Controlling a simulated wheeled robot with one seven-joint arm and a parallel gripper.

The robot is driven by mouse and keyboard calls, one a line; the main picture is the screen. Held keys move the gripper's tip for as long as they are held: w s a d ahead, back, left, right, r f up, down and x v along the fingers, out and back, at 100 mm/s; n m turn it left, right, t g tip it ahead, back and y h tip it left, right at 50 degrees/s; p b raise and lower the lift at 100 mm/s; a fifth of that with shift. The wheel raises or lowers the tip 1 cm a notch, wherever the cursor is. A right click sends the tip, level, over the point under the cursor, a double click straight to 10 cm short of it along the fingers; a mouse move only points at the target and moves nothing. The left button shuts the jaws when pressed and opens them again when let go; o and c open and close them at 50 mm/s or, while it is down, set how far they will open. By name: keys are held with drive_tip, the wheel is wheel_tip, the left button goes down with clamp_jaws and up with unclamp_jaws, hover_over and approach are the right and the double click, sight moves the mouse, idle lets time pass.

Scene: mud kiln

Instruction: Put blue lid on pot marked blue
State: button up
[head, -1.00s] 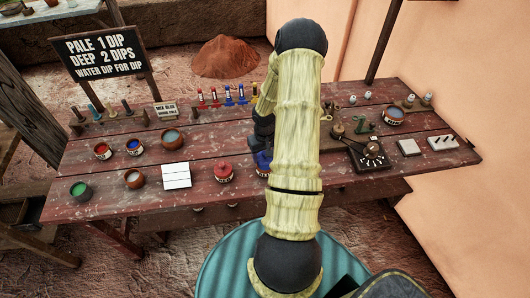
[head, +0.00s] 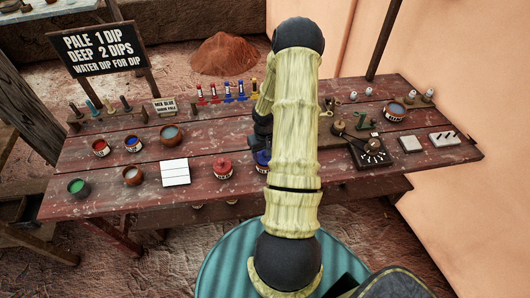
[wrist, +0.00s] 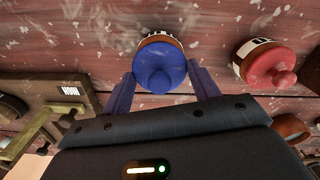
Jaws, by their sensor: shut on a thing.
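The blue lid (wrist: 160,64), round with a knob, is between the two fingers of my gripper (wrist: 161,76) in the wrist view, and the gripper is shut on it. A brown pot with a pale label (wrist: 160,38) shows directly beneath the lid. The lid covers the pot's mouth, but I cannot tell whether it is fully seated. In the head view the blue lid (head: 262,156) and the labelled pot (head: 262,168) are partly hidden by my arm. The label's wording is unreadable.
A red-lidded pot (wrist: 268,63) stands close by, left of the blue-lidded one in the head view. Open pots of red (head: 101,147) and blue (head: 133,144) stand farther left, near a white tile (head: 175,172). A dial plate (head: 372,151) lies right of my arm.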

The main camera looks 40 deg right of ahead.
drive_tip(key=shift+f+b, duration=0.45)
drive_tip(key=shift+f, duration=0.25)
idle(1.3)
drive_tip(key=o, duration=1.1)
drive_tip(key=shift+c, duration=0.2)
drive_tip(key=shift+o, duration=0.4)
drive_tip(key=shift+o, duration=1.1)
drive_tip(key=shift+r, duration=0.1)
drive_tip(key=shift+r+p, duration=3.1)
drive_tip(key=shift+r, duration=0.55)
